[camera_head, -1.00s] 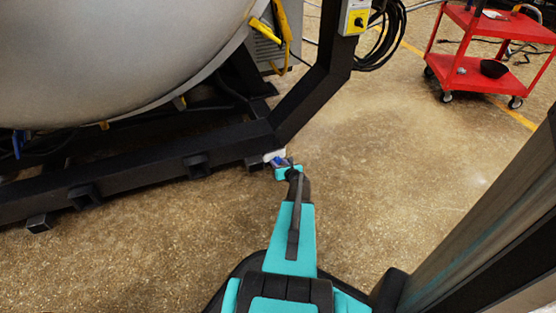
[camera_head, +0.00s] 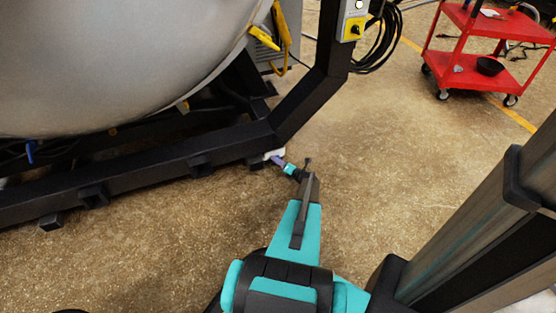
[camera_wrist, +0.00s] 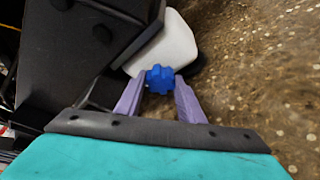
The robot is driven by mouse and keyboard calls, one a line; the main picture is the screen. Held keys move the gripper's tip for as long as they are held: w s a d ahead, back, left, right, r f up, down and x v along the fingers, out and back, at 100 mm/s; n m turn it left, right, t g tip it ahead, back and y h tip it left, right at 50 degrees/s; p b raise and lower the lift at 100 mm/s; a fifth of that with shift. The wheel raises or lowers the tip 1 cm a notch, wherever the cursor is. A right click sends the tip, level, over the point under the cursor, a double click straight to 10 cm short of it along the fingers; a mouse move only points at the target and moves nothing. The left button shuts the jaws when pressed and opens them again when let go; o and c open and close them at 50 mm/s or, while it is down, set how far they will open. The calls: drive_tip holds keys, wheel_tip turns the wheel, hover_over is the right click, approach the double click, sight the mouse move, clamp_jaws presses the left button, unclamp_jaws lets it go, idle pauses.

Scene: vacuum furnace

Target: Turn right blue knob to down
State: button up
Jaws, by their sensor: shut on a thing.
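The right blue knob (camera_wrist: 160,73), lobed and bright blue, shows in the wrist view in front of a white housing (camera_wrist: 174,43). My gripper (camera_wrist: 160,82) has its two purple fingers on either side of the knob, shut on it near the fingertips. In the head view my gripper (camera_head: 277,160) reaches the white housing at the corner of the black frame, low over the floor. The knob itself cannot be made out there. A separate blue part (camera_head: 30,152) hangs under the tank at the far left.
The large grey tank (camera_head: 120,60) and its black frame (camera_head: 130,172) fill the left. A post with a yellow switch box (camera_head: 353,28) rises beyond. A red cart (camera_head: 468,70) stands at the back right.

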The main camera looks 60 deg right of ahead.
drive_tip(key=m, duration=0.1)
drive_tip(key=m+t, duration=0.1)
drive_tip(key=shift+f+m+y, duration=0.2)
drive_tip(key=shift+m+y, duration=0.1)
drive_tip(key=shift+y, duration=0.1)
drive_tip(key=shift+a+m+t+b, duration=0.1)
drive_tip(key=shift+m+t+b, duration=0.4)
drive_tip(key=shift+m+b, duration=0.15)
drive_tip(key=shift+r, duration=0.1)
drive_tip(key=o, duration=1.1)
drive_tip(key=shift+c, duration=0.2)
drive_tip(key=shift+s, duration=0.1)
drive_tip(key=shift+s+r+m, duration=0.1)
drive_tip(key=shift+s+m, duration=0.15)
drive_tip(key=shift+s, duration=0.2)
drive_tip(key=p+v, duration=0.3)
drive_tip(key=v, duration=0.9)
drive_tip(key=shift+s+a, duration=0.15)
drive_tip(key=shift+s, duration=0.15)
